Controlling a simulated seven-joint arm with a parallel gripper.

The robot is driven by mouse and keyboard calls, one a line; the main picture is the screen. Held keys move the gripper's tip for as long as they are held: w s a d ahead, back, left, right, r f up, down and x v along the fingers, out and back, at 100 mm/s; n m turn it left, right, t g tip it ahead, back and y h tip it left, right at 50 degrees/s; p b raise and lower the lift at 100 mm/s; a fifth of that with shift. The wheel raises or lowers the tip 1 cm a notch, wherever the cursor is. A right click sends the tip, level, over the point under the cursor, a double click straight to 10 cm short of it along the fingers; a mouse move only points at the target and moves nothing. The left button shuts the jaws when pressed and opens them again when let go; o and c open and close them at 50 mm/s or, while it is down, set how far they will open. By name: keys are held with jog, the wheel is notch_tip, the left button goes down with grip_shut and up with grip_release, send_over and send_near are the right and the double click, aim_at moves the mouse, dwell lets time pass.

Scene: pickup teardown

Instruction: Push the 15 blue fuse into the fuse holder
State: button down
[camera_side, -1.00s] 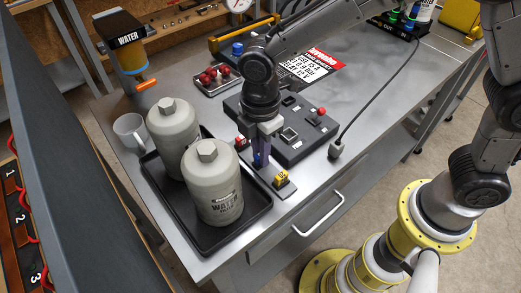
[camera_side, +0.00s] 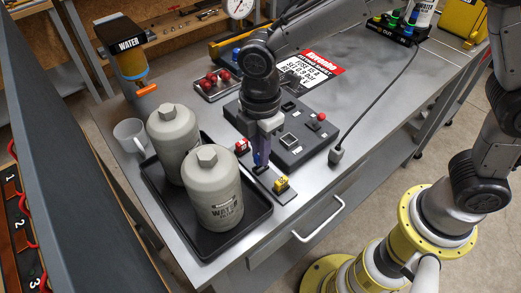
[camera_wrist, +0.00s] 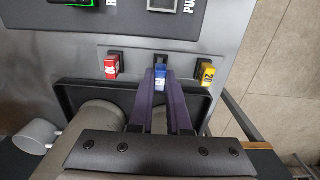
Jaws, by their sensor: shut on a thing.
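The blue fuse (camera_wrist: 160,78), marked with a pale label, is between the purple fingertips of my gripper (camera_wrist: 161,84) in the wrist view. My gripper is shut on it. In the side view, my gripper (camera_side: 262,160) points down over the middle of the fuse holder strip, and its fingers mostly hide the blue fuse. A black middle socket (camera_wrist: 160,59) shows just beyond the blue fuse in the wrist view, in line with it. I cannot tell how far the fuse is seated. A red fuse (camera_wrist: 112,65) and a yellow 20 fuse (camera_wrist: 206,73) stand in black sockets on either side.
Two grey water bottles (camera_side: 213,190) stand in a black tray (camera_side: 205,246) left of the holder. A dark panel (camera_side: 305,145) with buttons lies behind my gripper. The table at right, beyond the cable, is clear.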

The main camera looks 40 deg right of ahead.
jog(key=shift+r, duration=2)
jog(key=shift+r+n, duration=0.15)
jog(key=shift+n, duration=0.45)
jog(key=w+d+r+m, duration=0.1)
jog(key=w+d, duration=0.4)
jog(key=d, duration=0.3)
jog(key=w+d+r, duration=0.2)
jog(key=w+d, duration=0.2)
jog(key=d, duration=0.5)
jog(key=shift+a+f, duration=0.2)
jog(key=shift+f, duration=2)
jog(key=shift+f, duration=1.45)
